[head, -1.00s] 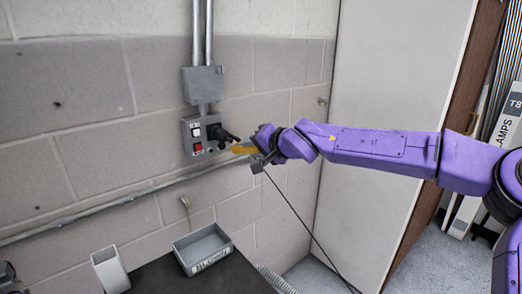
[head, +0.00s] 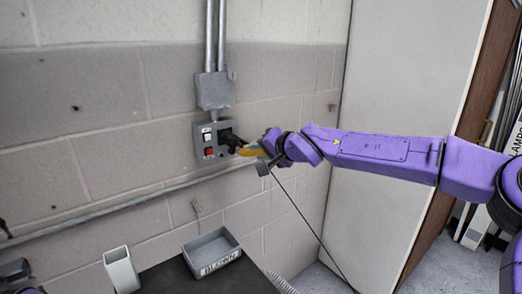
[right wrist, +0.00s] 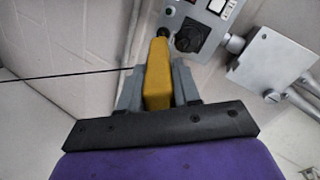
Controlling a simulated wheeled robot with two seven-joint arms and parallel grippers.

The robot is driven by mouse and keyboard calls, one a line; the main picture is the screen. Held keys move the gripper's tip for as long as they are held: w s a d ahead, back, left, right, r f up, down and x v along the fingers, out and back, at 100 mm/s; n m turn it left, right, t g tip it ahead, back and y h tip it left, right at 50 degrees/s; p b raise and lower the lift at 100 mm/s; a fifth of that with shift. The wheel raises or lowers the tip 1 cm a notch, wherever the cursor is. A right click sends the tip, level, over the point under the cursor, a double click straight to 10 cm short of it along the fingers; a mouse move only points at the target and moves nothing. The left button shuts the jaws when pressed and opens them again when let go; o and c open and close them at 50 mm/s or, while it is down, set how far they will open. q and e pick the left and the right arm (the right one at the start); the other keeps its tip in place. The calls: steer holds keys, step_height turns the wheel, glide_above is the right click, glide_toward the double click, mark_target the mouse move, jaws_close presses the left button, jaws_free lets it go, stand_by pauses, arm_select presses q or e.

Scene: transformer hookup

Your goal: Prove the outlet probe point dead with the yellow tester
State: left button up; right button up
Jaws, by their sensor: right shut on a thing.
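The yellow tester (head: 251,150) is held in my right gripper (head: 264,152), which is shut on it. In the right wrist view the yellow body (right wrist: 157,75) stands between the fingers of the right gripper (right wrist: 158,88). Its dark tip points at the grey outlet box (head: 203,154), near a small round black fitting (right wrist: 169,12) beside the black knob (right wrist: 188,38). I cannot tell whether the tip touches the fitting. In the head view the tester partly overlaps the black part on the box front. My left gripper is not clearly seen.
A grey junction box (head: 215,90) with two conduits sits above the outlet box. A thin black cable (head: 300,215) runs down from near my right gripper. A grey bin (head: 212,252) and a white holder (head: 121,270) stand on the dark bench below. A white cabinet (head: 410,80) stands right.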

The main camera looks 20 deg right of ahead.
steer(key=shift+w+a+p, duration=0.15)
steer(key=shift+w+p, duration=0.2)
steer(key=shift+w, duration=0.05)
stand_by(0.5)
steer(key=shift+r+p, duration=0.15)
steer(key=shift+p, duration=0.25)
stand_by(0.9)
steer(key=shift+s, duration=0.1)
steer(key=shift+s+d, duration=0.3)
steer(key=shift+s, duration=0.3)
steer(key=shift+s+d, duration=0.3)
steer(key=shift+s, duration=0.55)
steer(key=shift+s+d, duration=0.3)
steer(key=shift+s, duration=0.6)
steer(key=shift+s+d, duration=0.3)
steer(key=shift+s, duration=0.55)
